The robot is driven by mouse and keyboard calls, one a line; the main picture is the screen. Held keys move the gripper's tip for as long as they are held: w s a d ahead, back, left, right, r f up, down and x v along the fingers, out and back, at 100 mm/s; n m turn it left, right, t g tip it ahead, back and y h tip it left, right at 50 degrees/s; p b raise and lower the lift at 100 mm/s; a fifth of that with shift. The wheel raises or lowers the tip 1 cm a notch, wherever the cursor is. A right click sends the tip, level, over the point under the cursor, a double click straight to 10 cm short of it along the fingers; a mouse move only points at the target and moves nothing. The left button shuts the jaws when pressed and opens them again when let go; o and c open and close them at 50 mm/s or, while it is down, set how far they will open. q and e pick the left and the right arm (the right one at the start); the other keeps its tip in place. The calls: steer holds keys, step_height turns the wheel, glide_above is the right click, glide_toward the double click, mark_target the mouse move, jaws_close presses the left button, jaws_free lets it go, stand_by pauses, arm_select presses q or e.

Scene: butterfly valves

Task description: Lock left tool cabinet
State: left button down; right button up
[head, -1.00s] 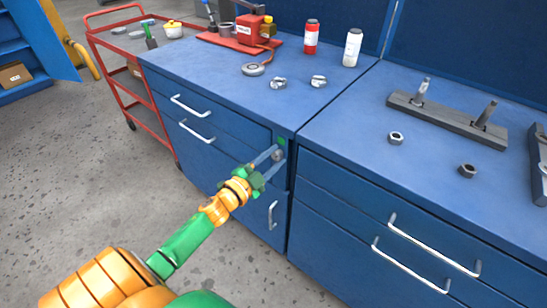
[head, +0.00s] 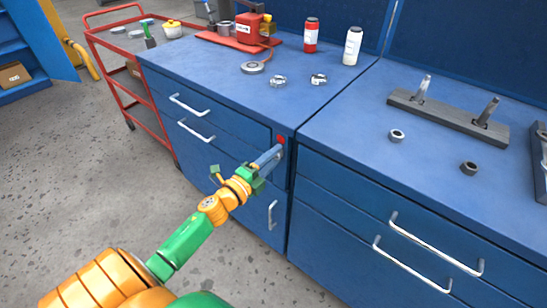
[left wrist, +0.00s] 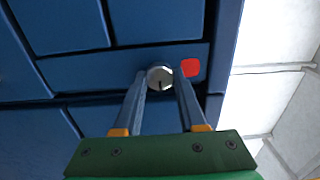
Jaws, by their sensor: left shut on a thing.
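The left tool cabinet (head: 228,133) is blue, with drawers and a door with a silver handle. A round silver lock knob (left wrist: 160,78) sits on its right front edge in the left wrist view, with a dark keyhole slot. A red indicator (head: 281,140) is lit just above the lock; it also shows in the left wrist view (left wrist: 190,67). My left gripper (head: 276,152) is shut on the lock knob, with its fingertips (left wrist: 160,76) on either side of it. In the head view the fingers hide the knob. My right gripper is not in view.
The blue right cabinet (head: 350,210) adjoins this one. A red cart (head: 108,60) stands at the left. The floor in front is clear.

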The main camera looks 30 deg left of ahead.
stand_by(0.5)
arm_select(q)
steer(key=shift+c, duration=2.4)
jaws_free()
steer(key=s, duration=0.7)
steer(key=shift+a, duration=0.25)
